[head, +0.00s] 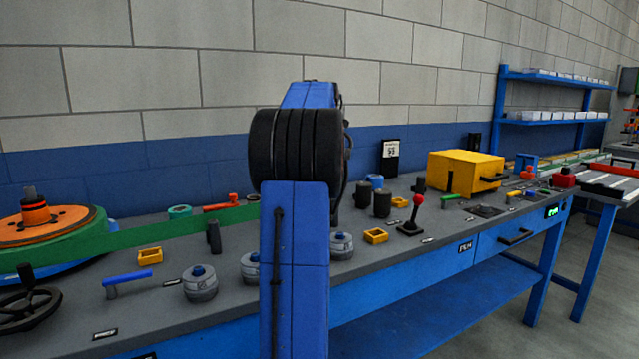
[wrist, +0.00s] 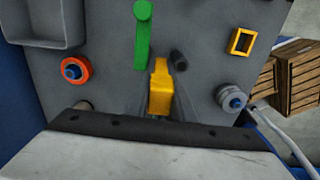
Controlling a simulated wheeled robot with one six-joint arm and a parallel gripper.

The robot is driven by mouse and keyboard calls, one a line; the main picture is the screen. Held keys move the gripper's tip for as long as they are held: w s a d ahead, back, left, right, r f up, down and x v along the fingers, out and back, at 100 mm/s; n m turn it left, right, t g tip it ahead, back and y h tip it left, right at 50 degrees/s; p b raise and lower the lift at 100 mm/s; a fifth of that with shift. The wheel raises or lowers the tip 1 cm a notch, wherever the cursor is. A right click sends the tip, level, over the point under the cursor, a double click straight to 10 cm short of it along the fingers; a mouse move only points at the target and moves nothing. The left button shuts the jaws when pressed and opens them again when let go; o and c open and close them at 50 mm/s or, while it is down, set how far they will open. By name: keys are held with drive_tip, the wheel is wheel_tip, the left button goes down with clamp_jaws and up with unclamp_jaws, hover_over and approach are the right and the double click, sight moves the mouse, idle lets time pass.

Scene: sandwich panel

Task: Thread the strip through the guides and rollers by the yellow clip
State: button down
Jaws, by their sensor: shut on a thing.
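The green strip (head: 165,232) runs from the orange and green reel (head: 45,226) at the left of the bench to behind my arm in the head view. In the wrist view, my gripper (wrist: 160,78) is shut on the yellow clip (wrist: 160,95) over the grey panel. The clip's join to the strip cannot be made out. My gripper is hidden behind my arm in the head view. Yellow square guides (head: 150,257) (head: 376,236) stand on the bench. Grey blue-capped rollers (head: 199,283) (head: 342,245) line its front. One roller (wrist: 231,98) is right of the clip.
A dark post (wrist: 179,60) stands close right of the clip; a green bar (wrist: 143,40) lies beyond it. A blue handle (head: 127,278), a red-knobbed lever (head: 412,215) and a large yellow box (head: 466,173) rise from the bench. Wooden crates (wrist: 296,75) stand beyond its edge.

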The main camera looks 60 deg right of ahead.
drive_tip(key=shift+s+d, duration=0.1)
drive_tip(key=shift+d, duration=0.05)
drive_tip(key=s+d, duration=0.5)
drive_tip(key=d, duration=0.2)
drive_tip(key=shift+d, duration=0.25)
idle(1.4)
drive_tip(key=shift+s+d, duration=0.1)
drive_tip(key=shift+d, duration=0.05)
drive_tip(key=s+d, duration=0.4)
drive_tip(key=d, duration=0.2)
drive_tip(key=shift+s+d, duration=0.2)
drive_tip(key=shift+d, duration=0.2)
idle(0.9)
idle(0.4)
drive_tip(key=s+d, duration=0.5)
drive_tip(key=d, duration=0.2)
drive_tip(key=shift+s+d, duration=0.15)
drive_tip(key=shift+d, duration=0.15)
idle(1.0)
